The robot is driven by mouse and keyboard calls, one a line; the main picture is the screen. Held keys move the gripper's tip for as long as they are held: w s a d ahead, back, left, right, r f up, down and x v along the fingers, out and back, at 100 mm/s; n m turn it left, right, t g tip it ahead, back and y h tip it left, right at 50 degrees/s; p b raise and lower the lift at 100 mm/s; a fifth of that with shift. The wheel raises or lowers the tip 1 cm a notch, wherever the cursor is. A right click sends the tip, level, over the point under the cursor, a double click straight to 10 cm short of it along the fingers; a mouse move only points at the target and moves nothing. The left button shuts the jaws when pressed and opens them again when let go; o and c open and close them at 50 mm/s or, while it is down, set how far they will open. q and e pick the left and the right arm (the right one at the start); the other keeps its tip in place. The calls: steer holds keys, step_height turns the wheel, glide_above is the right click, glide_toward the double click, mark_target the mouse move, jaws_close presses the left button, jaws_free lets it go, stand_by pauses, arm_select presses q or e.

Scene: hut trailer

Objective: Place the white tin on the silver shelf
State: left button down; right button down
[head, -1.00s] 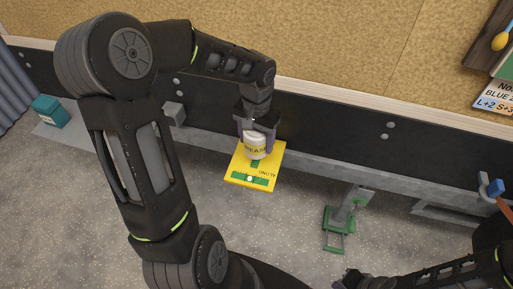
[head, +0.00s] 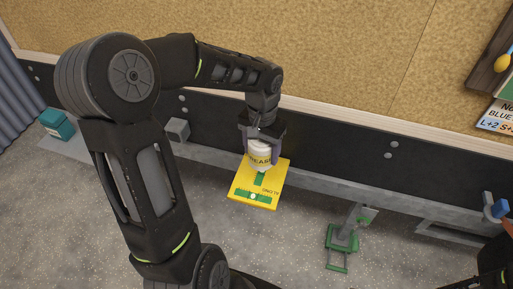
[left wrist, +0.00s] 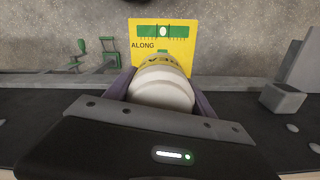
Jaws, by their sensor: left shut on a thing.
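The white tin (head: 260,158) has a yellow band with dark lettering. My left gripper (head: 262,146) is shut on it from above, one finger on each side. The tin is upright over the upper end of a yellow board (head: 245,190); I cannot tell whether it touches the board. In the left wrist view the tin's white lid (left wrist: 162,92) is between the fingers and hides part of the board. A grey metal ledge (head: 310,186) runs along the wall; I cannot tell for sure that it is the silver shelf. My right gripper is out of view.
A teal container (head: 57,124) stands on the grey surface at the left. A grey block (head: 178,130) sits left of the tin. A green stand (head: 343,238) is at the lower right, and a blue item (head: 497,208) is at the right edge.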

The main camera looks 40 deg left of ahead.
arm_select(q)
steer(key=w+d+f+m+p, duration=0.1)
steer(key=w+d+f+p, duration=0.2)
steer(key=w+d+f, duration=0.3)
steer(key=d+f, duration=0.3)
steer(key=d, duration=0.3)
steer(key=shift+w+p, duration=0.15)
steer(key=shift+p, duration=0.25)
steer(key=shift+f, duration=0.1)
